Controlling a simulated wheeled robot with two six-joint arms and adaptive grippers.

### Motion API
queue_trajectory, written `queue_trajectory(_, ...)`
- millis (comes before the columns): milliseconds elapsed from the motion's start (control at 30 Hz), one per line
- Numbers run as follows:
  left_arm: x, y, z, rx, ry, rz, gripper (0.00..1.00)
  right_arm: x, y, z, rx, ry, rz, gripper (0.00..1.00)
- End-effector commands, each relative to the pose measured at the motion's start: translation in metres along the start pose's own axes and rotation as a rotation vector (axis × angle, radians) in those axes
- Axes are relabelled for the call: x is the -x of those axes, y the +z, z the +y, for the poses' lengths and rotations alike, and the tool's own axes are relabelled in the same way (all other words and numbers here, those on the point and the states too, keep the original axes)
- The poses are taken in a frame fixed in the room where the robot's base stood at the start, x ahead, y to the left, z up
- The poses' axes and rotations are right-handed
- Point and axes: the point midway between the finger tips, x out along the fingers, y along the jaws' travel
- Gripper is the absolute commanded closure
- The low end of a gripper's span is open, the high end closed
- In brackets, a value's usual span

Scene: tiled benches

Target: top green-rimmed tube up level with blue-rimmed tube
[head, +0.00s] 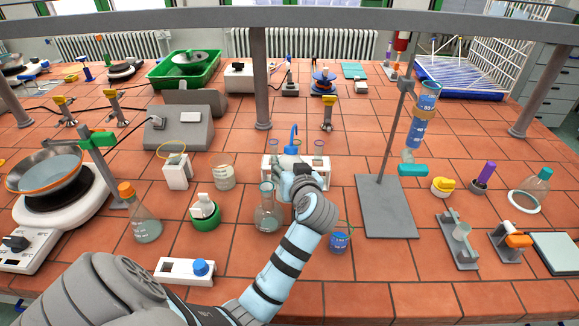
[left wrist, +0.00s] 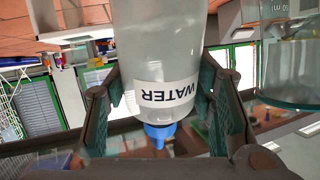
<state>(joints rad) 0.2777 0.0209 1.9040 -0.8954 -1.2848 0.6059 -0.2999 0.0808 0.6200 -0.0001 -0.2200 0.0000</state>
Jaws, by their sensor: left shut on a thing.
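My left gripper (head: 298,172) is shut on a clear bottle labelled WATER (left wrist: 165,50). The bottle has a blue nozzle (left wrist: 160,135), which also shows in the head view (head: 292,137). The left wrist view is upside down, with the nozzle pointing down in it. In the head view the gripper hides most of the bottle. A white rack (head: 268,175) stands just behind the gripper, with several tubes (head: 319,150) in it. My right gripper is not in view.
A glass flask (head: 267,212) stands just left of my gripper. A teal-rimmed glass vessel (left wrist: 290,102) is close beside the bottle.

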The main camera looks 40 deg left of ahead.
Motion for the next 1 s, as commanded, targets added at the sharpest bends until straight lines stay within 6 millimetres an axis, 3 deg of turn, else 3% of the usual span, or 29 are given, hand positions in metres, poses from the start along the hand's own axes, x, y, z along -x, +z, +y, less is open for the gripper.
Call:
queue_trajectory(900, 0.0004, -0.0009, -0.0002, 0.000, 0.000, 0.001, 0.57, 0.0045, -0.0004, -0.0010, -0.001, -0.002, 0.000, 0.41)
queue_trajectory(1000, 0.0005, -0.0009, -0.0002, 0.000, 0.000, 0.001, 0.69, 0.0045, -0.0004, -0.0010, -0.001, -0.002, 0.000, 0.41)
